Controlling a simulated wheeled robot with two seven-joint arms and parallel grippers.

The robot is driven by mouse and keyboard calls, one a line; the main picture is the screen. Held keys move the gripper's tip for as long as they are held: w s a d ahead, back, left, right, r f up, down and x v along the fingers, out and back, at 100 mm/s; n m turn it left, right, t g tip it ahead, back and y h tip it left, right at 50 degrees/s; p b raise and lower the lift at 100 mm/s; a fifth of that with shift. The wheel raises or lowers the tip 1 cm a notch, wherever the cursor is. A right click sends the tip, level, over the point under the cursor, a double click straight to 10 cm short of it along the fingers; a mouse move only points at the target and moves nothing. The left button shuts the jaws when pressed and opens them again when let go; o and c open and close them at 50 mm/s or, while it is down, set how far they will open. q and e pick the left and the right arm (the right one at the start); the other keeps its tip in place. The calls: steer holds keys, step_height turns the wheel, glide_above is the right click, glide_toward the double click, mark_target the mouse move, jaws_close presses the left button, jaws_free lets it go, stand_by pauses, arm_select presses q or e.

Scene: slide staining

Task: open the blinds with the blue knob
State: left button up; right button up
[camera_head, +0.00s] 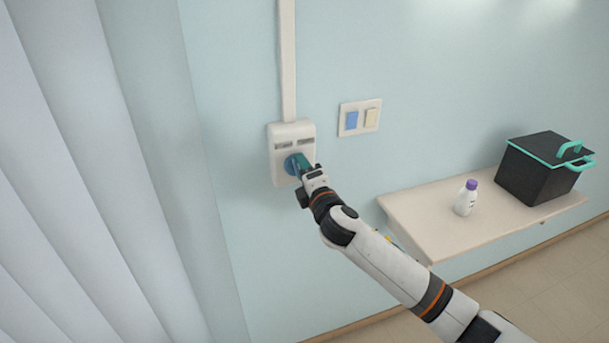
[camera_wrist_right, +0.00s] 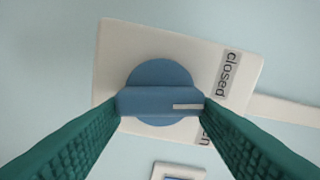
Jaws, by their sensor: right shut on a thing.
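The blue knob (camera_head: 290,165) sits on a white wall box (camera_head: 279,131) with two small labels above it. In the right wrist view the knob (camera_wrist_right: 160,75) has a raised bar with a white mark that points right, between the "closed" label (camera_wrist_right: 229,74) and a second label, partly hidden, ending in "n" (camera_wrist_right: 204,138). My right gripper (camera_wrist_right: 161,102) is shut on the knob's bar, one teal finger at each end. It also shows at the knob in the head view (camera_head: 303,164). The blinds (camera_head: 75,150) hang at the left as wide pale vertical slats, side by side. My left gripper is not in view.
A double switch (camera_head: 360,117) with a blue and a cream rocker is right of the box. A wall shelf (camera_head: 430,225) at the right holds a white bottle (camera_head: 465,198) with a purple cap and a black lidded container (camera_head: 535,175). A white conduit (camera_head: 288,60) rises from the box.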

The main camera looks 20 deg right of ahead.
steer(key=shift+a+f+m, duration=0.1)
steer(key=shift+f+m, duration=0.1)
steer(key=shift+m, duration=2.15)
steer(key=shift+a+f+m, duration=0.1)
steer(key=shift+f+m, duration=0.1)
steer(key=shift+m, duration=2.2)
steer(key=shift+f+m, duration=0.2)
steer(key=shift+m, duration=2.15)
steer(key=o, duration=1)
steer(key=shift+s+b, duration=0.15)
steer(key=shift+b, duration=0.15)
